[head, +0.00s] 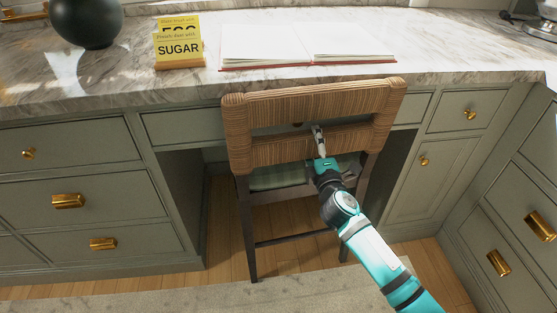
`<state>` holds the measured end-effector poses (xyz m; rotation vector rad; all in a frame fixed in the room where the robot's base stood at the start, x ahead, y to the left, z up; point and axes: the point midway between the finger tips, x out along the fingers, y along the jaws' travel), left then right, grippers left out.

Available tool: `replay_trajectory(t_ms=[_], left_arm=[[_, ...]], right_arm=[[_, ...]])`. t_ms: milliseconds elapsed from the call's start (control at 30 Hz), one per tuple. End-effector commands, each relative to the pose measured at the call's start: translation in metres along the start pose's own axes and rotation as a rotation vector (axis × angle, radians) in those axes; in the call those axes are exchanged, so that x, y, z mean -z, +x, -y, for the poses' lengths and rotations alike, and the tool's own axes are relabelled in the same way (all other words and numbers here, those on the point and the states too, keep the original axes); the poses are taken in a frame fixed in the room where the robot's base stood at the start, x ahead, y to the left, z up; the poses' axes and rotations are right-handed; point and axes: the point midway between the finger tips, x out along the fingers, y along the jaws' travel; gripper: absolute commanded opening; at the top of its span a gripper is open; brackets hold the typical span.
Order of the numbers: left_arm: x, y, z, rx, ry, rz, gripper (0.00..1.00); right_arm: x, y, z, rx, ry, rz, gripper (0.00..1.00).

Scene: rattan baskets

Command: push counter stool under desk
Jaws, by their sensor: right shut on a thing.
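The counter stool (247,149) stands in the knee opening of the desk, its woven rattan back facing me and dark legs on the floor. Its green checked seat (275,178) is partly inside the opening below the counter. The top of the backrest overlaps the front edge of the desk's marble top (440,55) in the picture. My right gripper (318,137) is at the lower woven rail of the backrest, shut on it, with its arm coming from the lower right. My left gripper does not show.
Drawers with brass knobs flank the opening at left (75,148) and right (468,112). An open book (270,45), yellow sugar card (179,48) and black vase (87,20) stand on the counter. A pale rug (200,296) lies on the wood floor in front.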

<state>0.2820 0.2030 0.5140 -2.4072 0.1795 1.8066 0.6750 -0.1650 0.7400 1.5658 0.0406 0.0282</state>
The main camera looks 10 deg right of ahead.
Motion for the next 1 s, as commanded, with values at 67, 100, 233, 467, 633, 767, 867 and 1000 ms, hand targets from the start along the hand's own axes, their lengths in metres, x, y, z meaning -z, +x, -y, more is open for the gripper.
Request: replay_trajectory(t_ms=[67, 100, 233, 467, 633, 767, 867, 1000], left_arm=[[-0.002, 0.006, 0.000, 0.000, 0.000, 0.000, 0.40], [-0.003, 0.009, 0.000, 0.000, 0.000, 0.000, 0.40], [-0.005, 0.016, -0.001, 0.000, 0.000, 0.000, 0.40], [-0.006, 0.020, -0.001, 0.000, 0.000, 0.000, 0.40], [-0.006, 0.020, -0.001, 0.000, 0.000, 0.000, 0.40], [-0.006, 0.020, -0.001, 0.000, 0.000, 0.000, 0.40], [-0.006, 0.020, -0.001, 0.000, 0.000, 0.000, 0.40], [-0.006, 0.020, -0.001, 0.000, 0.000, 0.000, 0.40]], right_arm=[[-0.007, 0.004, -0.006, -0.022, -0.008, 0.015, 0.27], [-0.007, 0.004, -0.003, -0.022, -0.007, 0.015, 0.27], [-0.007, 0.004, 0.006, -0.020, -0.006, 0.015, 0.27], [-0.009, 0.004, 0.015, -0.010, -0.004, 0.019, 0.27], [-0.009, 0.003, 0.018, -0.004, -0.003, 0.019, 0.86], [-0.008, 0.003, 0.019, -0.002, -0.001, 0.018, 1.00], [-0.007, 0.003, 0.019, -0.001, 0.001, 0.016, 1.00], [-0.005, 0.003, 0.019, -0.001, 0.002, 0.013, 1.00]])
